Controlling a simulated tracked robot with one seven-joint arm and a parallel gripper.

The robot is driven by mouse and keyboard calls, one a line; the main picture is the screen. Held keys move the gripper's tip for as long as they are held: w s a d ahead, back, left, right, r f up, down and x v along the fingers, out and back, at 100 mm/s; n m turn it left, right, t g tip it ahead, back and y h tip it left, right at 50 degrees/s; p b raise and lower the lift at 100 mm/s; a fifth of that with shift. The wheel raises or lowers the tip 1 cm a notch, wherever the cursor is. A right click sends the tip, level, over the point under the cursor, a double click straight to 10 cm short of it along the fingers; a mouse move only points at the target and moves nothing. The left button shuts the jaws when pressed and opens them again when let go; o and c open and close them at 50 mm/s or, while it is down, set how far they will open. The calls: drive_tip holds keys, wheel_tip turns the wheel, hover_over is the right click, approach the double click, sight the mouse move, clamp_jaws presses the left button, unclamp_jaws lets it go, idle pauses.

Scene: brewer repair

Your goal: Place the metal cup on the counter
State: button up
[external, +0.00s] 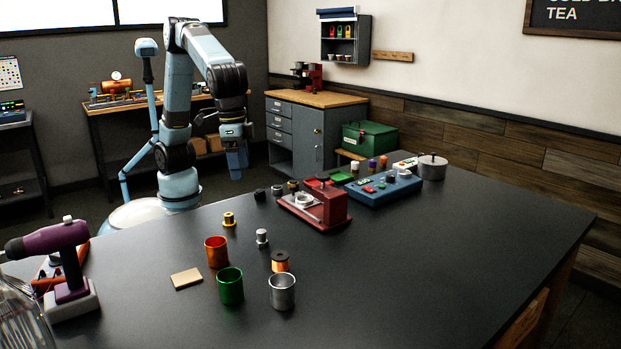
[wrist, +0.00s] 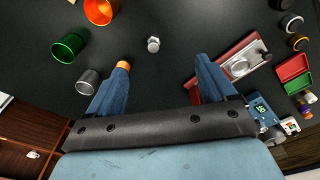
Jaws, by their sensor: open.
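The metal cup (external: 282,291) is silver and stands upright on the dark counter (external: 430,255), right of a green cup. It also shows in the wrist view (wrist: 88,80) at the left, outside my left-hand finger. My gripper (external: 237,165) hangs at the far side of the counter, well away from the cup. In the wrist view my gripper (wrist: 161,68) is open, with its two fingers wide apart and nothing between them.
A green cup (external: 230,287), an orange cup (external: 216,252), a copper spool (external: 280,262) and a small silver piece (external: 262,238) stand near the metal cup. A red device (external: 322,208) and a blue box (external: 383,186) stand farther back. The counter's right side is clear.

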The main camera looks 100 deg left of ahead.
drive_tip(key=g, duration=0.1)
approach(217, 238)
drive_tip(key=w+d+r, duration=0.1)
drive_tip(key=w+d, duration=0.1)
drive_tip(key=shift+n, duration=0.3)
drive_tip(key=f, duration=0.8)
drive_tip(key=shift+s+d+f, duration=0.15)
drive_tip(key=shift+s+d, duration=0.05)
drive_tip(key=shift+s+f, duration=0.15)
drive_tip(key=shift+f, duration=1.15)
drive_tip(key=shift+s+f, duration=0.1)
drive_tip(key=shift+f, duration=1.25)
drive_tip(key=c, duration=1.1)
drive_tip(key=shift+r, duration=0.6)
drive_tip(key=shift+c, duration=0.2)
wheel_tip(217, 238, up, 3)
drive_tip(key=shift+s+a+f, duration=0.15)
drive_tip(key=s+a+r, duration=0.4)
drive_tip(key=a, duration=0.1)
drive_tip(key=s+a+r, duration=0.4)
drive_tip(key=s+r, duration=0.1)
drive_tip(key=shift+s+a+r, duration=0.1)
drive_tip(key=shift+s+a, duration=0.1)
drive_tip(key=shift+a, duration=0.15)
